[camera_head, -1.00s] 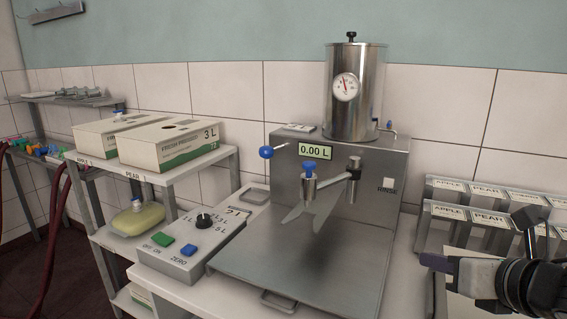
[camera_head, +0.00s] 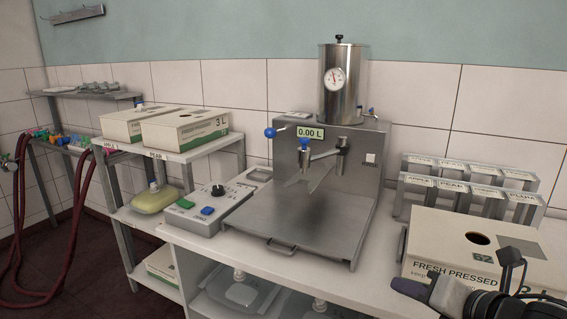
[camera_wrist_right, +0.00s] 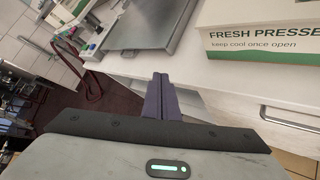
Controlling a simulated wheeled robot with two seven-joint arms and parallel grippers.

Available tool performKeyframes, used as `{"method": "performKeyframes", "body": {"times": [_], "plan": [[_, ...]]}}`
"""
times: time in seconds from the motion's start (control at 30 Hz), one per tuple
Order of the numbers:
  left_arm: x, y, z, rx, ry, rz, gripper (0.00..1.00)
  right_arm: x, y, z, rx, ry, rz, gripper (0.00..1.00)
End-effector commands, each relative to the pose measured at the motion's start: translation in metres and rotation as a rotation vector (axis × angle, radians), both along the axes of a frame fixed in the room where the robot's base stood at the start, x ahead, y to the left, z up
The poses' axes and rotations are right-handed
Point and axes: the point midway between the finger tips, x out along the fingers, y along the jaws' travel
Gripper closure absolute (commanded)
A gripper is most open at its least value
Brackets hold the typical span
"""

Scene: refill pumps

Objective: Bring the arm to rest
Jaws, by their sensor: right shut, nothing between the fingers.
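My right gripper (camera_head: 409,288) is at the lower right of the head view, in front of a large white carton marked FRESH PRESSED (camera_head: 424,254). In the right wrist view its dark fingers (camera_wrist_right: 160,97) are together, with nothing between them. They point over the front edge of the white counter (camera_wrist_right: 215,82). The carton also shows in the wrist view (camera_wrist_right: 262,45), to the right of the fingers and apart from them. My left gripper is not in view.
The steel filling machine (camera_head: 340,165) reads 0.00 L and has an empty tray (camera_head: 305,228). A control box (camera_head: 208,208) is left of it. Two cartons (camera_head: 185,130) stand on the left shelf. Labelled holders (camera_head: 450,190) stand behind the large carton. Red hoses (camera_head: 80,200) hang at left.

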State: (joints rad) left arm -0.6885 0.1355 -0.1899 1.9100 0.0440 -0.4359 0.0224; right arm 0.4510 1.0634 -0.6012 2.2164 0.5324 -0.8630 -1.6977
Motion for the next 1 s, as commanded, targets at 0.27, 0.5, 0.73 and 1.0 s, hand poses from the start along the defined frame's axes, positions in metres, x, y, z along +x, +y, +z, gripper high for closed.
{"method": "performKeyframes", "body": {"times": [0.27, 0.5, 0.73, 1.0], "plan": [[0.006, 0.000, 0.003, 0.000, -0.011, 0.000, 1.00, -0.020, 0.041, -0.083, 0.518, 0.222, -0.219, 1.00], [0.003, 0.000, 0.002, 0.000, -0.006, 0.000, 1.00, -0.085, 0.064, -0.204, 1.207, 0.545, -0.720, 1.00], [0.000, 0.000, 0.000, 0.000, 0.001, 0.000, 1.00, -0.187, 0.061, -0.305, 1.701, 0.713, -1.292, 1.00], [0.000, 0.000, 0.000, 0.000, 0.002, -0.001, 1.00, -0.242, 0.056, -0.341, 1.882, 0.726, -1.560, 1.00]]}}
